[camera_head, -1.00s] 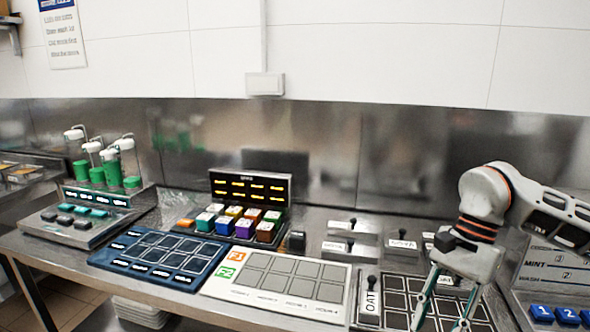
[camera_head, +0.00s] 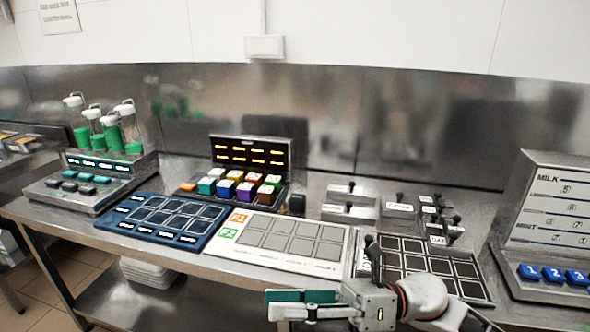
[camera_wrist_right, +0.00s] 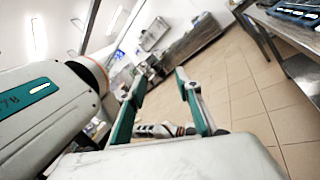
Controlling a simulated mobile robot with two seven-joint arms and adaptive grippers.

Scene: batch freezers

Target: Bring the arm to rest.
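My right gripper (camera_head: 272,304) is low at the front of the head view, in front of the counter edge, with its fingers pointing left. The right wrist view shows its two green-and-grey fingers (camera_wrist_right: 160,78) spread apart with nothing between them. My right arm comes in from the lower right. My left gripper does not show in the head view.
The steel counter holds a blue tray (camera_head: 133,202), a white board (camera_head: 230,258), a dark grid tray (camera_head: 478,292), coloured blocks (camera_head: 245,190), a button panel with green canisters (camera_head: 82,188) and a milk and mint panel (camera_head: 565,205). Tiled floor (camera_wrist_right: 245,95) is open beyond the fingers.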

